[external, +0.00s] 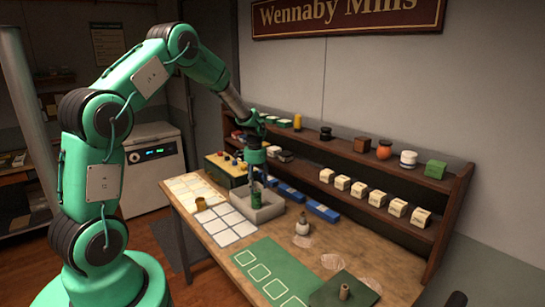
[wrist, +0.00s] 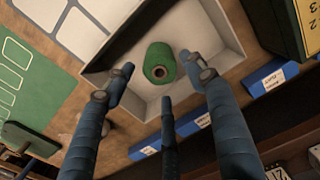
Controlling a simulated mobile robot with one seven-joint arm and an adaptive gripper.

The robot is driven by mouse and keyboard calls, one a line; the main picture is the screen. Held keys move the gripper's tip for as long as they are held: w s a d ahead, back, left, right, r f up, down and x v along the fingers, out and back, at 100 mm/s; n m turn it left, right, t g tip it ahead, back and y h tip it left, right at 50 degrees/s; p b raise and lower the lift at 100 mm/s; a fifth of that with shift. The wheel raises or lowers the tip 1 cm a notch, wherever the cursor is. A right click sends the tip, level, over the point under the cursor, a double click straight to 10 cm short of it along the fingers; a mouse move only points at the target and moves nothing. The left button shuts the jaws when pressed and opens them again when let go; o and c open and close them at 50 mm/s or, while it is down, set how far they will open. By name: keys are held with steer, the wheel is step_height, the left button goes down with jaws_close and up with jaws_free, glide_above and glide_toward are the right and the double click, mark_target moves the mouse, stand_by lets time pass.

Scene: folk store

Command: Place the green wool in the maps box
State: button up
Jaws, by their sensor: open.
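The green wool (wrist: 160,62) is a spool with a dark hole in its end. In the wrist view it is inside the pale open box (wrist: 215,22), apart from the box's visible walls. The pale box also shows on the table in the external view (external: 268,214). I cannot read a maps label on it. My gripper (wrist: 153,88) is open, its blue fingers spread around the near side of the wool without visible contact. In the external view my gripper (external: 257,176) points down over the box and partly hides its inside.
Blue labelled blocks (external: 322,211) lie right of the box. White card grids (external: 226,224) and a green mat (external: 270,272) lie in front. A wooden shelf (external: 437,183) with small boxes runs along the wall.

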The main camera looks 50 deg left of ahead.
steer(key=shift+r, duration=1.5)
steer(key=s+d+r+t, duration=0.1)
steer(key=s+d+r, duration=0.35)
steer(key=r, duration=0.35)
steer(key=s+d+r+t, duration=0.1)
steer(key=s+d+r, duration=0.2)
steer(key=d+r, duration=0.35)
steer(key=s+d+r, duration=0.4)
steer(key=r, duration=0.5)
steer(key=s+d+r+t, duration=0.1)
steer(key=s+d, duration=0.3)
steer(key=s, duration=0.4)
steer(key=s+d+r+t, duration=0.1)
steer(key=s+d+r, duration=0.3)
steer(key=s, duration=0.5)
steer(key=s+d+r+t, duration=0.1)
steer(key=s+d, duration=0.3)
steer(key=s, duration=0.4)
steer(key=shift+s+r+t, duration=0.15)
steer(key=shift+r+t, duration=0.15)
steer(key=shift+r, duration=0.55)
